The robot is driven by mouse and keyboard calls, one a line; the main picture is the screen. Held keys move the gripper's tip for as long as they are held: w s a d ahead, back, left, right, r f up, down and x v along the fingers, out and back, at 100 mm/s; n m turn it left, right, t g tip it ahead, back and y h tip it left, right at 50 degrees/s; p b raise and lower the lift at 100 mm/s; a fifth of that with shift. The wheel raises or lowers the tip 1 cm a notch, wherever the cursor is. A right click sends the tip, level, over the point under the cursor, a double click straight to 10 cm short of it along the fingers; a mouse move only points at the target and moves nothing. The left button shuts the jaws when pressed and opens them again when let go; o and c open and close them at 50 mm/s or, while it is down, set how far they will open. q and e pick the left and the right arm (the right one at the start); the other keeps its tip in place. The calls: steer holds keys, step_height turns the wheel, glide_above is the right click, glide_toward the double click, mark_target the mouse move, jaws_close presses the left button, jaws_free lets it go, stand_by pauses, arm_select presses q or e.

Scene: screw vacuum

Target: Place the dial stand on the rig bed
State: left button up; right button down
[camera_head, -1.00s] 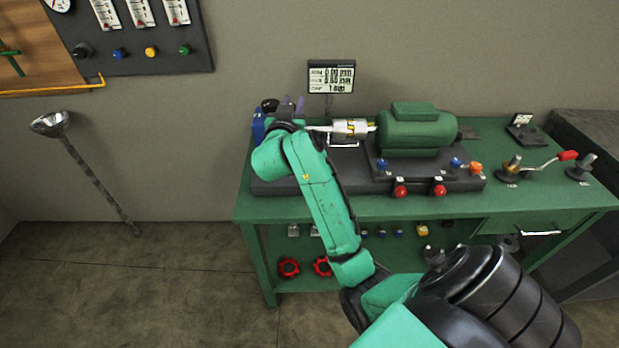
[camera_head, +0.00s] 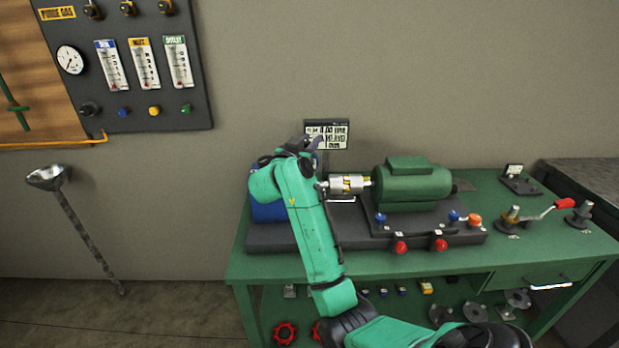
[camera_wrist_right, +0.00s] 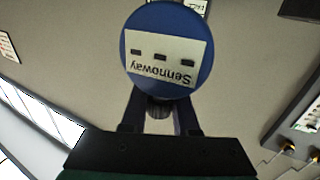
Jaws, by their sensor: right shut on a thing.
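My right gripper (camera_head: 312,146) is raised above the left end of the rig bed (camera_head: 275,240), in front of the small display. In the right wrist view, the gripper (camera_wrist_right: 160,118) is shut on the dark knurled stem of a round blue piece (camera_wrist_right: 142,75) with a white "Sennoway" label, seen upside down. I take this piece as the dial stand. It is apart from the bed. In the head view I cannot make it out near my fingers. My left gripper is out of view.
The bed carries a green motor (camera_head: 412,183), a silver coupling (camera_head: 346,184) and a blue body (camera_head: 265,208) at its left, partly hidden by my arm. Behind stands a small display (camera_head: 338,134). A crank with a red handle (camera_head: 564,203) is on the bench at right.

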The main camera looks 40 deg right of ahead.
step_height(320, 180, down, 9)
stand_by(0.3)
steer(key=c, duration=0.7)
jaws_free()
steer(key=shift+a+f+b, duration=0.1)
steer(key=shift+f+b, duration=0.05)
steer(key=shift+b, duration=0.15)
steer(key=shift+s, duration=0.1)
steer(key=shift+s+a, duration=0.15)
steer(key=shift+a, duration=0.25)
steer(key=b+v, duration=0.1)
steer(key=v, duration=1)
